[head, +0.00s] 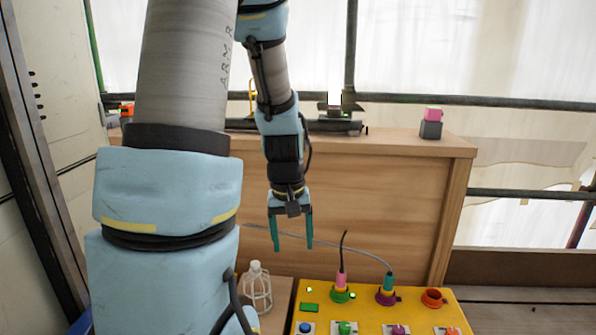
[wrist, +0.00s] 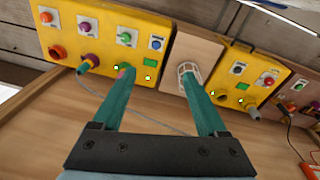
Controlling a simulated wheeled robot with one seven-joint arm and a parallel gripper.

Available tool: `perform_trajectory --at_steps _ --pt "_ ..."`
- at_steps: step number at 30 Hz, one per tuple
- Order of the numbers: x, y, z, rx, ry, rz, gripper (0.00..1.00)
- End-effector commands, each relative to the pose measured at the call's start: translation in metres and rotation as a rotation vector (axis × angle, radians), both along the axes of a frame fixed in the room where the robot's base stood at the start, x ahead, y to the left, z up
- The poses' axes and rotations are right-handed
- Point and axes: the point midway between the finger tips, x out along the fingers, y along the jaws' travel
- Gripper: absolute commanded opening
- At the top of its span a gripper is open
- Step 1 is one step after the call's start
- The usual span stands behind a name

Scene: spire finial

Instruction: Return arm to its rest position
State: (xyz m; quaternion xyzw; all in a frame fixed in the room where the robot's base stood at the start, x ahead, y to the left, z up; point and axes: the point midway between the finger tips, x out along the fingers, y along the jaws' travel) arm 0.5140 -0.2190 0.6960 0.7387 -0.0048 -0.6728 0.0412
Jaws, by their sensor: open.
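My gripper (head: 291,230) hangs pointing down in front of the wooden panel in the head view, above and left of the yellow control box. Its two teal fingers are apart with nothing between them. The wrist view shows the same open fingers (wrist: 160,95) over the wooden surface, reaching toward the yellow boxes. My arm rises from the gripper to the top of the head view, and its large near links cover much of the left side.
A yellow control box (head: 459,295) has plugs, a cable and buttons. A white caged lamp (head: 256,287) stands left of it. A pink block (head: 433,114) sits on a dark block on the wooden ledge (head: 395,143). Another yellow box (wrist: 250,75) shows in the wrist view.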

Motion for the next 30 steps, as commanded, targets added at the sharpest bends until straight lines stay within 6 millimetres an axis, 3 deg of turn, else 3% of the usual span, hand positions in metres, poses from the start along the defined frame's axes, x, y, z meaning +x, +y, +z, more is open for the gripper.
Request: perform_trajectory --at_steps 3,9,20,30 --pt "-0.024 0.028 0.014 0.023 -0.026 -0.059 0.75" --pt "-0.057 0.058 0.034 0.066 -0.053 -0.151 0.75" --pt "-0.055 0.056 0.113 0.064 -0.049 -0.148 0.75" --pt "-0.054 0.055 0.213 0.062 -0.049 -0.147 0.75"
